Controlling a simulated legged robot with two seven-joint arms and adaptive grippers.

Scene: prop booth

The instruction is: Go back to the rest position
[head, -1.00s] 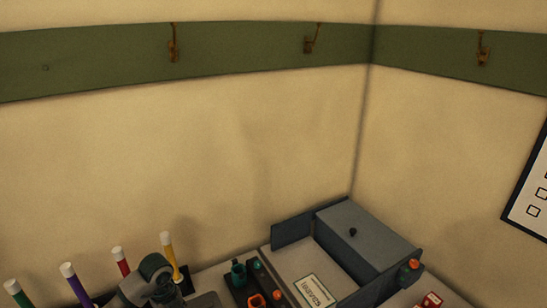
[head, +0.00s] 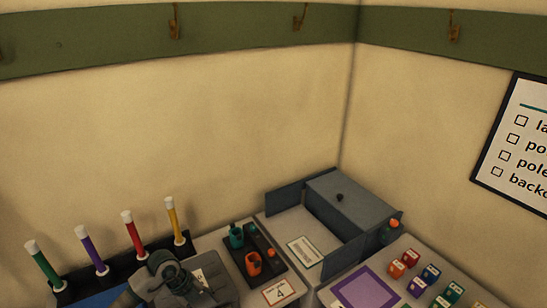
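My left arm comes in at the bottom left of the head view. Its dark gripper (head: 203,291) is at the bottom edge, between the coloured rods and the dark tray. The fingers are small, dark and partly cut off, so I cannot tell whether they are open or shut, or whether they hold anything. My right gripper is not in view.
Green, purple, red and yellow rods (head: 134,232) stand in a black base at left. A dark tray (head: 268,248) holds teal and orange cups. A grey box (head: 362,218) stands at the corner. Several coloured cubes (head: 430,272) and a purple-framed mat (head: 368,288) lie right.

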